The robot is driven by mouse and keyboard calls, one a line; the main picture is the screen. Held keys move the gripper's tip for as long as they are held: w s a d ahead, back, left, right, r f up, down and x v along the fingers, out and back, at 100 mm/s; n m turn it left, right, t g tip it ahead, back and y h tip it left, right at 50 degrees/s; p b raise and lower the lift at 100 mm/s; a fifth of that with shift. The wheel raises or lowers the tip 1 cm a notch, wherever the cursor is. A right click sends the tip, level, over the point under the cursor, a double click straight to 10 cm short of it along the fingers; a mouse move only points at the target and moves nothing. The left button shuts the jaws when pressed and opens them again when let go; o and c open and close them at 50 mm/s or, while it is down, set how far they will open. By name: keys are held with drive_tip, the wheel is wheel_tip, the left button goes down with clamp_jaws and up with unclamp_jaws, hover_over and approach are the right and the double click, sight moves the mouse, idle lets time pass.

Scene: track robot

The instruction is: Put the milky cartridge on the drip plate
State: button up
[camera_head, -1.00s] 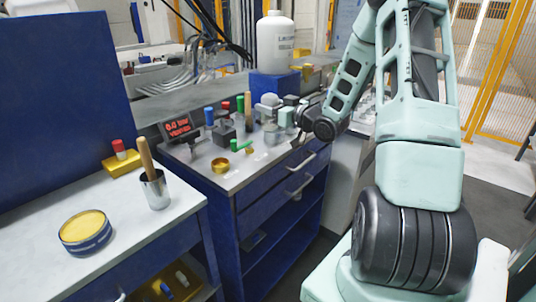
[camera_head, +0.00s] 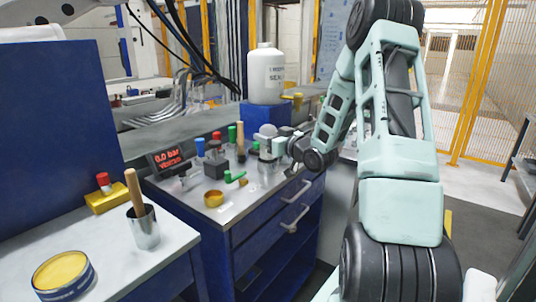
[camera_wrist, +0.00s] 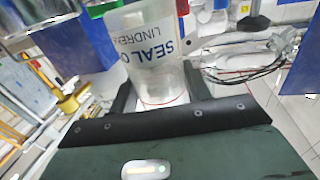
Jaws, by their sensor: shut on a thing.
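My gripper (camera_wrist: 158,95) is shut on a milky, see-through cartridge (camera_wrist: 152,72) with a thin red ring at its lower end. Dark lettering shows on or through it; I cannot tell which. In the head view, my gripper (camera_head: 277,147) is over the back right of the blue cabinet's grey top, beside small grey and clear parts. The cartridge is hard to make out there, and I cannot tell whether it touches the top. I cannot single out the drip plate for certain. A small brass dish (camera_head: 213,199) sits at the top's front.
A white bottle (camera_head: 265,75) stands behind on a blue block. The left bench (camera_head: 110,240) holds a yellow tin (camera_head: 62,275) and metal cup (camera_head: 144,228).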

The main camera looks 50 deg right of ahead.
drive_tip(key=shift+f, duration=2.15)
drive_tip(key=shift+f, duration=0.2)
drive_tip(key=o, duration=1.1)
